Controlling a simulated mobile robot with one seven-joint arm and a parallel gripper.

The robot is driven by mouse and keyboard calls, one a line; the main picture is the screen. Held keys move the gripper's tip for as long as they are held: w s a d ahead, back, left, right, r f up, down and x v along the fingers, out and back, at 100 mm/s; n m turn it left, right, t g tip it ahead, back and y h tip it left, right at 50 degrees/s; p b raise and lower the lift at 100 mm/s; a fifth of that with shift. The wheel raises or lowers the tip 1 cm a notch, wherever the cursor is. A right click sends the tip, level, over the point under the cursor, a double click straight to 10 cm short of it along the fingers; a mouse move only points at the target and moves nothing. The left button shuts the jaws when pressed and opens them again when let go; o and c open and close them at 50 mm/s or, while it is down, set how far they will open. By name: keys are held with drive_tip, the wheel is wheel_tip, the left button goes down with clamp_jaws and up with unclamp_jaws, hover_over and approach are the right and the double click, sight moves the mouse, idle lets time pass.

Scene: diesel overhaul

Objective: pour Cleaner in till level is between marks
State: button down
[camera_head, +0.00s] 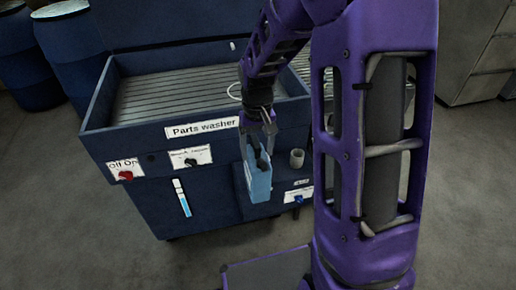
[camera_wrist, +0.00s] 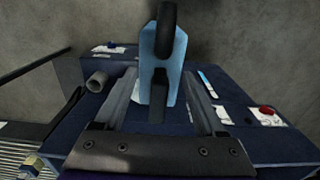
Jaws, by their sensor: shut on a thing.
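My gripper (camera_head: 258,134) is shut on the black handle of a light blue jug (camera_head: 258,184), the likely Cleaner container. The jug hangs roughly upright in front of the parts washer (camera_head: 140,168); in the wrist view it (camera_wrist: 175,68) sits between the fingers. A pale round filler neck (camera_head: 297,158) stands just right of the jug and apart from it; it shows at left in the wrist view (camera_wrist: 97,82). A slim level gauge (camera_head: 182,198) on the washer front shows blue below and white above. Its marks are too small to read. The jug's contents are hidden.
A red Off/On knob (camera_head: 125,175) and a dark knob (camera_head: 190,162) are on the washer front. A blue valve (camera_head: 298,200) sits low at right. Blue drums (camera_head: 70,50) stand behind left, grey cabinets (camera_head: 480,60) behind right. The floor in front is clear.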

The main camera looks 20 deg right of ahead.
drive_tip(key=shift+w+r, duration=0.1)
drive_tip(key=shift+w, duration=0.05)
drive_tip(key=shift+w+d+r+m, duration=0.1)
drive_tip(key=shift+w+d+m, duration=0.3)
drive_tip(key=shift+m, duration=0.4)
drive_tip(key=w+d+m+h+p, duration=0.1)
drive_tip(key=w+d+m, duration=0.4)
drive_tip(key=m, duration=0.5)
drive_tip(key=w+d+r+m+g+h+p, duration=0.1)
drive_tip(key=w+d+m+h, duration=0.1)
drive_tip(key=w+d+m, duration=0.4)
drive_tip(key=shift+d+r+m, duration=0.2)
drive_tip(key=shift+r+m, duration=0.05)
drive_tip(key=shift+m, duration=2.25)
drive_tip(key=shift+a+r, duration=0.1)
drive_tip(key=shift+w+a+r+g+h, duration=0.1)
drive_tip(key=shift+r+g+h, duration=0.25)
drive_tip(key=shift+h, duration=0.25)
drive_tip(key=shift+f, duration=0.1)
